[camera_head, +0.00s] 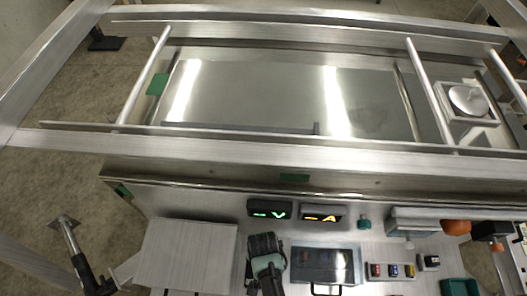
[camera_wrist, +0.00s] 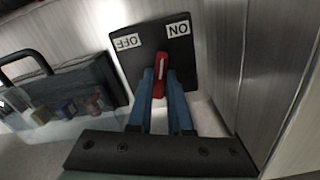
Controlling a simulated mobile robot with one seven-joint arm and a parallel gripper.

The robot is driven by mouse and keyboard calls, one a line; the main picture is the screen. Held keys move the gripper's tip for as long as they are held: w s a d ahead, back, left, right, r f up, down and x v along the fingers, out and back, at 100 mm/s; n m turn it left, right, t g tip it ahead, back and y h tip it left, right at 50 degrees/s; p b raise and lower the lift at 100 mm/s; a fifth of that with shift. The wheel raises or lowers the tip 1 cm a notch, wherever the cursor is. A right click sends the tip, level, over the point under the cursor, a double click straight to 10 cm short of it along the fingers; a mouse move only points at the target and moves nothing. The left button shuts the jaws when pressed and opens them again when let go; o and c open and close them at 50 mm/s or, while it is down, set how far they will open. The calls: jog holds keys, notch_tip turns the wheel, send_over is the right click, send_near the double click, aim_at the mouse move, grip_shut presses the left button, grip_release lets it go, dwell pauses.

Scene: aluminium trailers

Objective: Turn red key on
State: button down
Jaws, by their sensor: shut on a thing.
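The red key (camera_wrist: 160,76) stands out from a black switch plate (camera_wrist: 127,64) in the wrist view. The plate bears an OFF label (camera_wrist: 128,41) at upper left and an ON label (camera_wrist: 178,29) at upper right, both upside down in the picture. The key's handle is roughly upright in the picture, its upper end between the labels. My gripper (camera_wrist: 160,90) is shut on the key, with a blue finger on each side. In the head view my gripper (camera_head: 265,265) is over the bench and hides the key.
A dark box with a handle (camera_head: 325,265) is close to the right of my gripper. Coloured buttons (camera_head: 391,270) lie further right. Two lit displays, V (camera_head: 269,210) and A (camera_head: 322,214), stand just behind. A metal wall (camera_wrist: 275,70) rises close on the right in the wrist view.

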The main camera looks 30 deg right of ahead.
jog(key=m+p, duration=0.1)
jog(key=m, duration=0.4)
dwell(0.6)
jog(key=c, duration=0.8)
grip_release()
jog(key=shift+c, duration=0.2)
notch_tip(320, 180, up, 13)
jog(key=shift+p, duration=0.4)
